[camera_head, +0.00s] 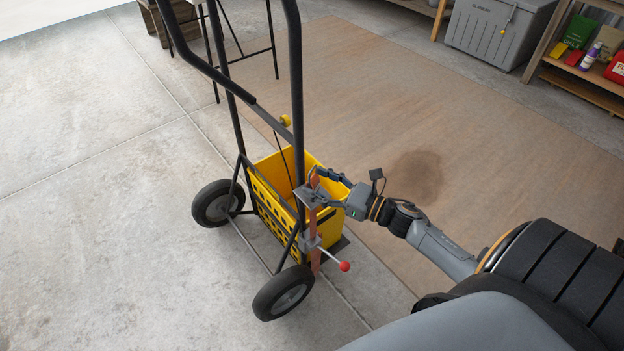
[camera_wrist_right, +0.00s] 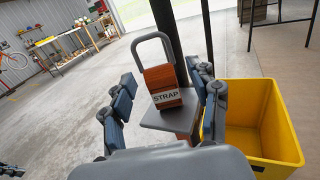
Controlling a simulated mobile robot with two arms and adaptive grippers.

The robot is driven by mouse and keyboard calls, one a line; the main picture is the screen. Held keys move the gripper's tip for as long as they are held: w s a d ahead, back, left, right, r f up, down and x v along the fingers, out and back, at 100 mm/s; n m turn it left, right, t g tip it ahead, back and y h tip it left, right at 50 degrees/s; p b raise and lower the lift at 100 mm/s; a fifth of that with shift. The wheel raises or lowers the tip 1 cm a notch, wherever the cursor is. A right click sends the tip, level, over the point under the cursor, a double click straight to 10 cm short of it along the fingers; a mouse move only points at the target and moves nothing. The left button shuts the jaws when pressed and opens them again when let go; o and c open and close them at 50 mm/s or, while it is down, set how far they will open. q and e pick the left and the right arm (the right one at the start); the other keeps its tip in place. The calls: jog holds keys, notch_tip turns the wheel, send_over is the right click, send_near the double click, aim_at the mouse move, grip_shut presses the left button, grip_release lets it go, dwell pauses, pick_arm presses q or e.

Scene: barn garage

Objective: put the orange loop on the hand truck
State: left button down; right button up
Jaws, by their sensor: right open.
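The orange loop (camera_wrist_right: 163,83) is an orange block labelled STRAP with a grey hooped top. It rests upright on a small grey plate (camera_wrist_right: 170,121); in the head view it is a small orange patch (camera_head: 314,177). The plate tops an orange-brown post at the near side of the black hand truck (camera_head: 297,75). My right gripper (camera_head: 322,188) is at the plate. In the wrist view its open fingers (camera_wrist_right: 166,84) stand on either side of the block, with gaps visible. My left gripper is not in view.
A yellow crate (camera_head: 335,203) sits on the hand truck, just beside my right gripper. A lever with a red knob (camera_head: 345,266) sticks out below. A grey chest (camera_head: 495,32) and shelf stand at the far right. The floor at left is clear.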

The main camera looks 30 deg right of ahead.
jog(key=v, duration=0.9)
jog(key=s+a+f+m+g+h, duration=0.1)
jog(key=a+f+m+g+h, duration=0.15)
jog(key=f+m+h, duration=0.7)
jog(key=s+a+f+m+g+h, duration=0.1)
jog(key=f+m+g, duration=0.3)
jog(key=m, duration=1.3)
jog(key=s+a+f+m+g+y, duration=0.2)
jog(key=s+a+f+m+g, duration=0.5)
jog(key=s+a+m, duration=0.5)
jog(key=shift+s+a+f+m, duration=0.3)
jog(key=shift+a+f+m, duration=0.15)
jog(key=shift+a, duration=0.4)
jog(key=shift+y, duration=0.25)
